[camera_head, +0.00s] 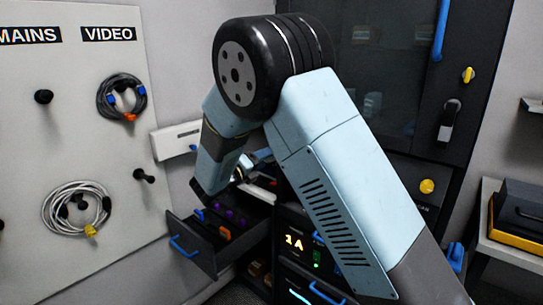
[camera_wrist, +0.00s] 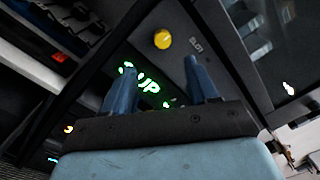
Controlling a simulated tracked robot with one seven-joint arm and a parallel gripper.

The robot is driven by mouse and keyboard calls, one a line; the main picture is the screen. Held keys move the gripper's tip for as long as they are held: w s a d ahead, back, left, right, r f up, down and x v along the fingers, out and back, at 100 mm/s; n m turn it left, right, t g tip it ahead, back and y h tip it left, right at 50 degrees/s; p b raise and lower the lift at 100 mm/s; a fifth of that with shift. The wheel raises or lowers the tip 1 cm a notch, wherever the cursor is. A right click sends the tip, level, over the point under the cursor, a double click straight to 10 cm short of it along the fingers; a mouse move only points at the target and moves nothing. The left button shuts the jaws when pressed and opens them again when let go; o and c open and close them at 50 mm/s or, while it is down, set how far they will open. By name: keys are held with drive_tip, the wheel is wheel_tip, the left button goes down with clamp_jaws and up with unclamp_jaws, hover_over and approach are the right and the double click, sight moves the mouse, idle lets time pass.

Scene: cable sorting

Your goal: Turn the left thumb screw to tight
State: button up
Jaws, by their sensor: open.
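In the wrist view, a round yellow thumb screw (camera_wrist: 162,38) stands out from a dark panel, beside a small white label. My gripper (camera_wrist: 160,64) is open and empty, with its two blue fingers pointing at the panel. The screw appears just beyond the fingertips, between their lines, and apart from them. In the head view, one yellow screw (camera_head: 427,186) shows on the dark panel below the glass door, right of my arm. My arm hides the panel left of it. I cannot tell how tight the screw is.
A green lit "UP" display (camera_wrist: 148,86) sits behind my fingers. In the head view, an open drawer (camera_head: 205,245) with a blue handle juts out below my arm. A pegboard (camera_head: 95,165) with coiled cables stands left. A yellow knob (camera_head: 468,75) is on the cabinet door.

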drive_tip(key=shift+v, duration=1.05)
drive_tip(key=s+d+r+m+g+y, duration=0.1)
drive_tip(key=s+d+r+m+g, duration=0.1)
drive_tip(key=s+d+m+g, duration=0.5)
drive_tip(key=s+d+r+m, duration=0.15)
drive_tip(key=d+m, duration=0.35)
drive_tip(key=d, duration=0.6)
drive_tip(key=s+d+r+m+g+y, duration=0.1)
drive_tip(key=s+d+r+m+g, duration=0.25)
drive_tip(key=d+m, duration=0.4)
drive_tip(key=s+d+r+m+y, duration=0.1)
drive_tip(key=s+d+m+y, duration=0.2)
drive_tip(key=s+m, duration=0.7)
drive_tip(key=s+d+r+m+t+y, duration=0.1)
drive_tip(key=s+d+r+m+y, duration=0.1)
drive_tip(key=s+m+y, duration=0.4)
drive_tip(key=shift+s+d+m, duration=0.7)
drive_tip(key=shift+s+m, duration=1.45)
drive_tip(key=shift+s, duration=1.3)
drive_tip(key=shift+t, duration=0.25)
